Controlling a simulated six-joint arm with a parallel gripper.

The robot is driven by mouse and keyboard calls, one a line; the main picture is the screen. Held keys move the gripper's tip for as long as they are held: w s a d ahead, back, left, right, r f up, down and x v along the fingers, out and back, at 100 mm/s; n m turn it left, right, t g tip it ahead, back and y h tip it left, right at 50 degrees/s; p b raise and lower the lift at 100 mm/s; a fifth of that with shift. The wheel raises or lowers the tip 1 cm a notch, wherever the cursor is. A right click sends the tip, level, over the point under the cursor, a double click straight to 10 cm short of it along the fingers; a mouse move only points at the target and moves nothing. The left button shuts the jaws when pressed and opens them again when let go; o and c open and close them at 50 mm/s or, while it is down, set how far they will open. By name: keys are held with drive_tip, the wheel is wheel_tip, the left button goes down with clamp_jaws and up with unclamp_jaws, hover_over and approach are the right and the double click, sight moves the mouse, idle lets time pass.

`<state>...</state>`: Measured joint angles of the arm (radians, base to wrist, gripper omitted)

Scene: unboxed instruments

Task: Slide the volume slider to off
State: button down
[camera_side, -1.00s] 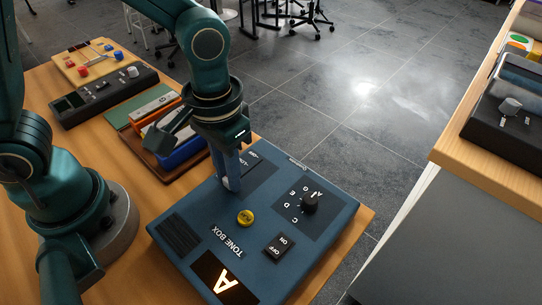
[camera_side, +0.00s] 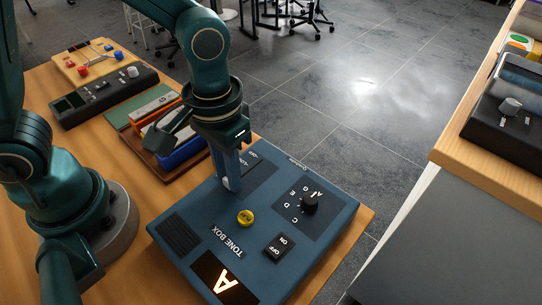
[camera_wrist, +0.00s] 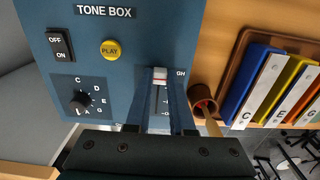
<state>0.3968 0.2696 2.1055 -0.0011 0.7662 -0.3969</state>
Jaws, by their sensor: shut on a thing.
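The blue tone box (camera_side: 190,262) lies on the wooden table, with the words TONE BOX on its top. Its volume slider has a pale cap with a red line (camera_wrist: 159,76), seen in the wrist view at the end of the slot marked by a partly hidden label ending in GH. The slot and its marks (camera_wrist: 161,103) run from the cap back toward my gripper's body; a lower label is partly covered. My gripper (camera_wrist: 161,80) is shut on the cap, one finger on each side. In the side view my gripper (camera_side: 229,184) points down and hides the cap.
On the box are a yellow PLAY button (camera_side: 245,217), an OFF/ON switch (camera_side: 279,247), a lettered dial (camera_side: 309,204) and a lit A display (camera_side: 222,279). A brown cup (camera_wrist: 202,97) with a stick and a tray of coloured bars (camera_wrist: 232,67) are near the slider side.

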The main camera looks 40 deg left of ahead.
sight(264, 159)
drive_tip(key=shift+a, duration=0.1)
drive_tip(key=shift+w, duration=4.05)
drive_tip(key=c, duration=0.8)
unclamp_jaws()
drive_tip(key=shift+o, duration=0.2)
drive_tip(key=shift+r, duration=0.1)
drive_tip(key=shift+r, duration=2.55)
